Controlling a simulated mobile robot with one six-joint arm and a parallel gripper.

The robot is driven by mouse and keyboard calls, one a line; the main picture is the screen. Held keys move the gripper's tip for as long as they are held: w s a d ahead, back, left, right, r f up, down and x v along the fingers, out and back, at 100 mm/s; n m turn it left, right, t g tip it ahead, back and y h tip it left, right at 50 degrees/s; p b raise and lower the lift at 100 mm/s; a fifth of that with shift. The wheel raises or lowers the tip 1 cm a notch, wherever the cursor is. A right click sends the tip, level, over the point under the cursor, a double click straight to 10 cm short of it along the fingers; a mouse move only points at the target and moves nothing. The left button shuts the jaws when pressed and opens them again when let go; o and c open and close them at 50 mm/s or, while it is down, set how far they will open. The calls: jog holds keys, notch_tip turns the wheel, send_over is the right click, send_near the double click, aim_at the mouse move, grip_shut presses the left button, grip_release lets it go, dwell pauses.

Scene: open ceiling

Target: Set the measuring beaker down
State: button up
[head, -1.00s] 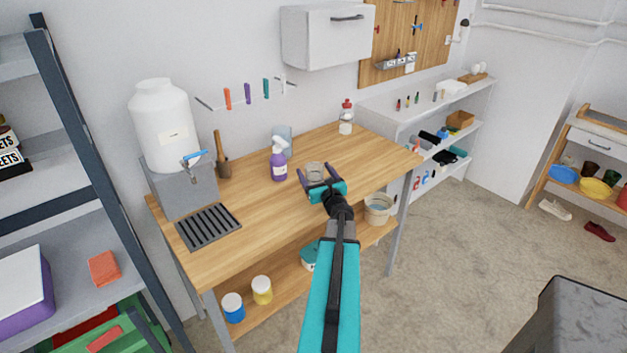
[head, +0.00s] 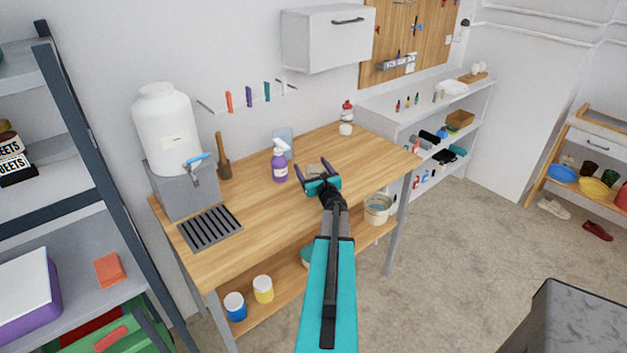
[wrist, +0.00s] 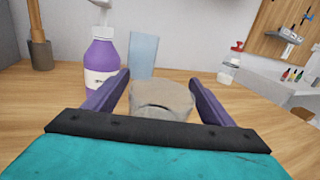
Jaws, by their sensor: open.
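The measuring beaker (head: 315,170), a clear, greyish glass vessel, stands upright on the wooden workbench (head: 255,205). My gripper (head: 313,166) is open around it, low over the bench top. In the wrist view the beaker (wrist: 161,98) shows between the two purple fingers (wrist: 157,98), one on each side. My gripper's dark palm edge hides the beaker's base there.
A purple spray bottle (head: 279,163) and a bluish translucent container (head: 284,138) stand just behind and left. A red-capped bottle (head: 347,112) is at the back. A white tank (head: 170,130) and black grate (head: 210,229) fill the left end.

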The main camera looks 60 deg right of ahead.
jog(key=shift+w+d, duration=0.15)
jog(key=shift+w, duration=0.05)
dwell(0.5)
jog(key=c, duration=1.2)
jog(key=shift+r, duration=0.2)
jog(key=s+a+r, duration=0.1)
jog(key=s+a, duration=0.2)
jog(key=s+a+r+p, duration=0.1)
jog(key=s+a+r, duration=0.1)
jog(key=a, duration=0.2)
jog(key=s+a+r, duration=0.1)
jog(key=s+a, duration=0.2)
jog(key=a, duration=0.1)
jog(key=shift+s+r+p, duration=0.3)
jog(key=shift+r, duration=0.1)
jog(key=shift+s+a+p, duration=0.1)
jog(key=shift+p, duration=0.3)
